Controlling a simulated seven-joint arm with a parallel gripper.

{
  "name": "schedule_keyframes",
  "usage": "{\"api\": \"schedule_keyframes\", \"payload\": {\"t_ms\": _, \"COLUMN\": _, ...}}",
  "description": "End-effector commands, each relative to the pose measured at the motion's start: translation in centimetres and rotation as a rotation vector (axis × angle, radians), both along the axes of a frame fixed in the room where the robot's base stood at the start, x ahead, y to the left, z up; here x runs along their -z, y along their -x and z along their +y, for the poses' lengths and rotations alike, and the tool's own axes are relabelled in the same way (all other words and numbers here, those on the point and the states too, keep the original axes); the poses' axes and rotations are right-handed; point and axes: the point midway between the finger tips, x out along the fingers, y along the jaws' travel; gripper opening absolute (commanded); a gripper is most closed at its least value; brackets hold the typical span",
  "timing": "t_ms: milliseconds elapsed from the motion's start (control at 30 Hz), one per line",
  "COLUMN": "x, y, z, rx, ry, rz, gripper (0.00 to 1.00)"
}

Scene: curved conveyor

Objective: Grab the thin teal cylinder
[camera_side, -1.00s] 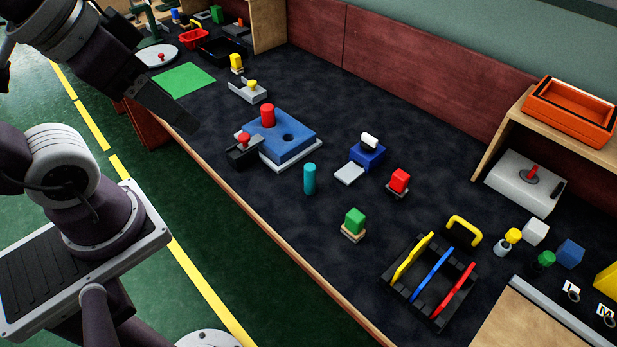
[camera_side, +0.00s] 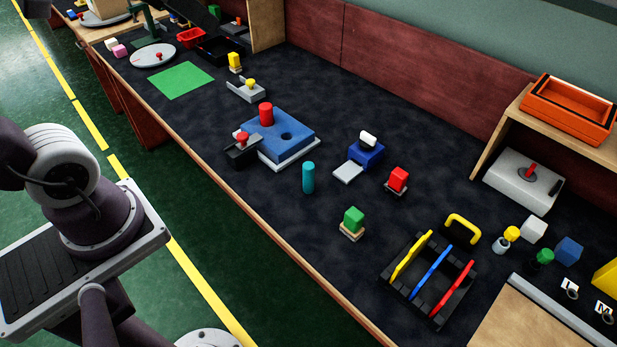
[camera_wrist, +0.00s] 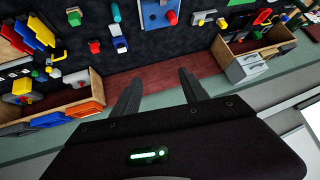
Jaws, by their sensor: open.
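The thin teal cylinder (camera_side: 308,177) stands upright on the dark tabletop, in front of the blue block with a hole. It also shows at the top of the wrist view (camera_wrist: 115,12), small and far off. My gripper (camera_wrist: 158,80) shows only in the wrist view. Its two dark fingers are apart with nothing between them, and they point toward the red-brown back wall. It is well away from the cylinder. In the side view my gripper is out of the picture.
The blue block (camera_side: 291,132) with a red cylinder (camera_side: 266,114) stands behind the teal one. A green block (camera_side: 353,219), a red block (camera_side: 398,179) and a rack with coloured bars (camera_side: 408,287) are to the right. Table around the teal cylinder is bare.

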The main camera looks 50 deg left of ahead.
Motion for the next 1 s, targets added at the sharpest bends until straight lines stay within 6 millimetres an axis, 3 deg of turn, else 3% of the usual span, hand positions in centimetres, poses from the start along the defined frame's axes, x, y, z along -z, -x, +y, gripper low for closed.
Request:
{"api": "schedule_keyframes", "payload": {"t_ms": 100, "x": -2.5, "y": -5.4, "z": 3.4, "rx": -0.033, "ry": -0.116, "rz": -0.162, "gripper": 0.52}}
{"api": "schedule_keyframes", "payload": {"t_ms": 200, "x": -4.8, "y": -10.3, "z": 5.3, "rx": 0.01, "ry": -0.205, "rz": -0.313, "gripper": 0.52}}
{"api": "schedule_keyframes", "payload": {"t_ms": 333, "x": -6.1, "y": -16.3, "z": 5.3, "rx": 0.195, "ry": -0.247, "rz": -0.474, "gripper": 0.52}}
{"api": "schedule_keyframes", "payload": {"t_ms": 433, "x": -5.0, "y": -19.1, "z": 3.6, "rx": 0.396, "ry": -0.189, "rz": -0.528, "gripper": 0.52}}
{"api": "schedule_keyframes", "payload": {"t_ms": 567, "x": -1.6, "y": -19.6, "z": 0.9, "rx": 0.649, "ry": -0.021, "rz": -0.507, "gripper": 0.52}}
{"api": "schedule_keyframes", "payload": {"t_ms": 733, "x": 3.3, "y": -15.7, "z": -1.6, "rx": 0.908, "ry": 0.294, "rz": -0.371, "gripper": 0.52}}
{"api": "schedule_keyframes", "payload": {"t_ms": 1000, "x": 16.8, "y": -15.6, "z": -2.0, "rx": 0.902, "ry": 0.297, "rz": -0.372, "gripper": 0.52}}
